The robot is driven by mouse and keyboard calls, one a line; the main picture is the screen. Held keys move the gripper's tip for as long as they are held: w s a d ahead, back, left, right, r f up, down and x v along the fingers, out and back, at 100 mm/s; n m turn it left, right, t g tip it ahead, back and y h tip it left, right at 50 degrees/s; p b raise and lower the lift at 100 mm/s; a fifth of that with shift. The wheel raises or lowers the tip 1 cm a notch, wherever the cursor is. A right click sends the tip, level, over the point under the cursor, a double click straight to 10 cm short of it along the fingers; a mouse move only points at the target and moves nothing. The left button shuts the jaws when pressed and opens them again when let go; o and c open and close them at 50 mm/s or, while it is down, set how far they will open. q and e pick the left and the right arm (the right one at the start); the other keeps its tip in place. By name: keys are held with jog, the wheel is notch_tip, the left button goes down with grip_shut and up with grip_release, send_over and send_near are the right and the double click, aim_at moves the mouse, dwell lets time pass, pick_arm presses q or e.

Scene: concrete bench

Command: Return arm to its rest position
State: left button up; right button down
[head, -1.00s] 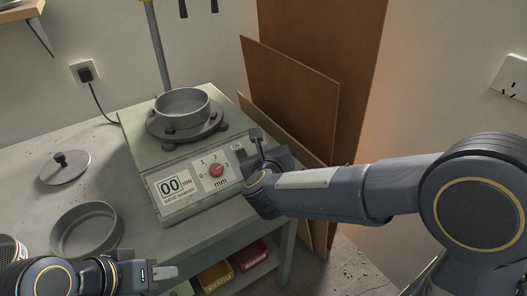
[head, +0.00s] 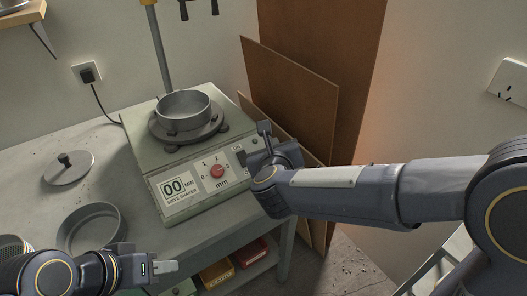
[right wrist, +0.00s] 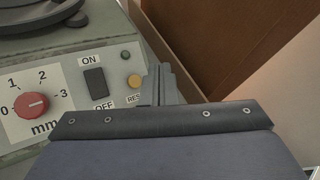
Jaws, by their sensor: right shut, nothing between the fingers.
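My right gripper (head: 265,130) is shut and empty, beside the right front corner of the sieve shaker (head: 152,150). In the right wrist view its fingers (right wrist: 162,84) stand together just right of the ON/OFF rocker switch (right wrist: 95,82) and the amber reset button (right wrist: 134,81); I cannot tell whether they touch the panel. The red dial (head: 217,171) and the display (head: 173,187) reading 00 are on the front panel. My left gripper (head: 165,267) is low at the left, in front of the bench; only its side shows and the gap between its fingers is hidden.
A grey sieve pan (head: 184,122) sits on the shaker. A lid (head: 68,168) and another pan (head: 92,228) lie on the bench (head: 110,148) at left. Brown boards (head: 290,95) lean behind my right gripper. Coloured bins (head: 216,274) sit below the bench. Floor shows at right.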

dwell(0.7)
jog(key=s+d+r+n+g+y+p, duration=0.2)
jog(key=s+d+r+n+y+p, duration=0.35)
jog(key=d+r+n, duration=0.55)
jog(key=s+d+f+n+g+h+p, duration=0.1)
jog(key=s+d+f+n+g+p, duration=0.1)
jog(key=s+n, duration=0.7)
jog(key=s+d+f+n+g+h+p, duration=0.1)
jog(key=s+d+f+n+g, duration=0.3)
jog(key=s+d+n, duration=0.3)
jog(key=s+f+n, duration=0.1)
jog(key=s+n, duration=0.2)
jog(key=s, duration=0.3)
jog(key=shift+s+f+p, duration=0.25)
jog(key=shift+f+p, duration=0.05)
jog(key=shift+p, duration=0.05)
jog(key=shift+d, duration=0.1)
